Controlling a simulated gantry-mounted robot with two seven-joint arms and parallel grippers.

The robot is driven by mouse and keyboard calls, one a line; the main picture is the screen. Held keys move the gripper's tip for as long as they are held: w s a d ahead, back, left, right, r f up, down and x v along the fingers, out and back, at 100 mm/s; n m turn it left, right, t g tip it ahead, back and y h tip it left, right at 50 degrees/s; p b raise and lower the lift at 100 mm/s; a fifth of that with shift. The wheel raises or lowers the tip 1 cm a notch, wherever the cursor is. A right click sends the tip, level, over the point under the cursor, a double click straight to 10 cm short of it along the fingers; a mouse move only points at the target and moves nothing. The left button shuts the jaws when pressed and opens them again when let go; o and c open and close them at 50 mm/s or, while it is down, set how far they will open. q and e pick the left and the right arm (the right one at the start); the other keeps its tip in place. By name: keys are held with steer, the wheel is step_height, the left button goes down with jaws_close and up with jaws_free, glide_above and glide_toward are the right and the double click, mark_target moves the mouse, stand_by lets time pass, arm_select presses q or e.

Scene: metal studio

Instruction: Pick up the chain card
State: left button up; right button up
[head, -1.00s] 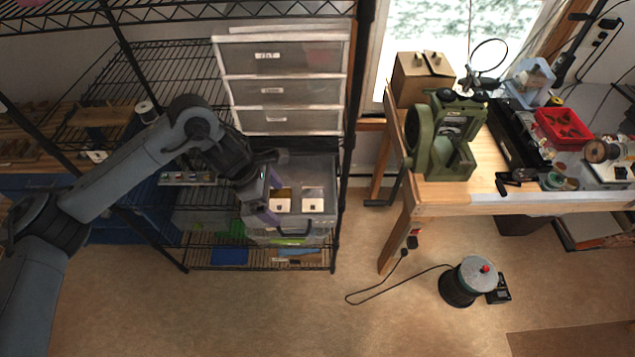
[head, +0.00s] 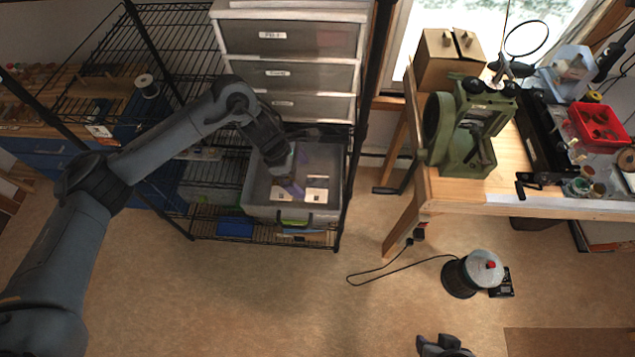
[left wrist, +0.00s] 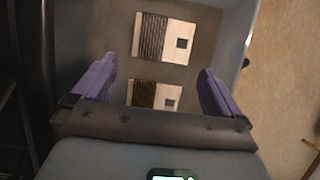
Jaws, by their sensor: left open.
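Two flat cards lie in a grey bin (head: 325,212) on the wire rack. In the left wrist view one card (left wrist: 181,38) has a dark grey ribbed half and a white half with a black square. The other card (left wrist: 167,97) has a brown-gold half and a similar white half. I cannot tell which is the chain card. My left gripper (head: 292,182) reaches into the bin, open and empty. In the left wrist view its purple fingers (left wrist: 156,88) stand either side of the brown-gold card, whose lower edge is hidden. Part of my right gripper (head: 445,345) shows at the bottom edge.
A drawer unit (head: 290,60) stands behind the bin, and the rack's upright (head: 352,150) rises at its right. A workbench (head: 480,195) with a green press (head: 470,125) is on the right.

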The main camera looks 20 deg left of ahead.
mark_target(310, 187)
arm_select(q)
steer(key=p+x, duration=0.2)
steer(key=x, duration=0.1)
steer(key=shift+s+d+f, duration=0.1)
steer(key=shift+d+f, duration=0.15)
steer(key=shift+f, duration=0.1)
steer(key=shift+d+f, duration=0.2)
steer(key=shift+f, duration=0.45)
steer(key=shift+c, duration=0.2)
steer(key=c, duration=0.7)
